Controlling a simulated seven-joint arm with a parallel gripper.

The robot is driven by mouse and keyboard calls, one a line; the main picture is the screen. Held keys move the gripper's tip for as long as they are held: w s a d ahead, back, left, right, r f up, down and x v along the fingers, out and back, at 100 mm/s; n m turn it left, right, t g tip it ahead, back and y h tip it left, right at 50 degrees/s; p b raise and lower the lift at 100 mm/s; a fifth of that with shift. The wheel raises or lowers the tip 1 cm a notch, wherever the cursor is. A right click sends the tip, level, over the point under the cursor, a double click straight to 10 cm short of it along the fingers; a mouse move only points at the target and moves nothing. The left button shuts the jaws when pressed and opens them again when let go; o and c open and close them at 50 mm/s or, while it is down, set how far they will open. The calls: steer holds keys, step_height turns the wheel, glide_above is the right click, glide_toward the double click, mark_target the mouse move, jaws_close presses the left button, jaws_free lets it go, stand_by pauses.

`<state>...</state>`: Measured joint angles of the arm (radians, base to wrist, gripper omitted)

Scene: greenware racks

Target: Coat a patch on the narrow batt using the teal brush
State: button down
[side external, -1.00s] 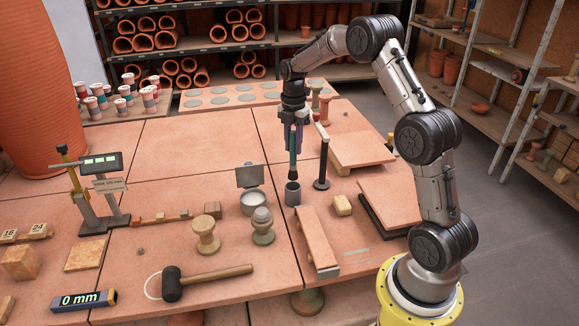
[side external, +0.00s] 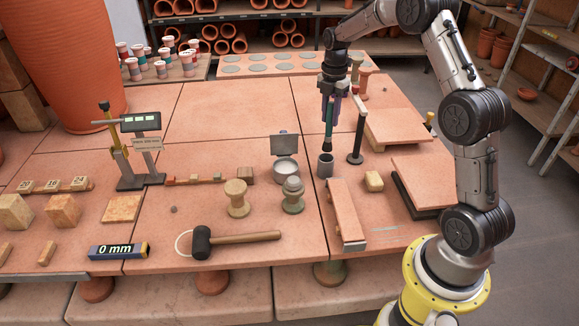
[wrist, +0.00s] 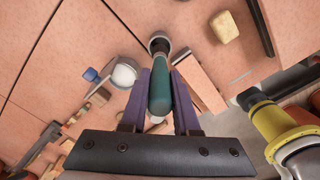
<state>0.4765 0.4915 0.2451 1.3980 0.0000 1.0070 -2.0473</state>
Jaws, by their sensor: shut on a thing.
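My gripper (side external: 330,112), with purple fingers, is shut on the teal brush (side external: 328,135) and holds it upright, bristle end down. In the wrist view the brush (wrist: 159,96) runs between the fingers toward a small grey cup (side external: 325,168). The brush's lower end is at the cup's mouth; I cannot tell how far it is inside, and the bristles are hidden. The narrow batt (side external: 347,211), a long terracotta board, lies just right of and in front of the cup. It also shows in the wrist view (wrist: 202,88), to the right of the gripper.
A dark post (side external: 356,140) stands close right of the cup. A yellowish block (side external: 374,181) lies right of the narrow batt, near wider boards (side external: 424,176). A white bowl (side external: 285,171) and two spools (side external: 237,198) stand left. A mallet (side external: 240,238) lies in front.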

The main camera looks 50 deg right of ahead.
steer(key=w+a, duration=0.9)
steer(key=shift+w+a+f, duration=0.1)
steer(key=shift+f, duration=3.45)
step_height(320, 180, up, 7)
stand_by(0.7)
steer(key=shift+r, duration=0.1)
stand_by(0.3)
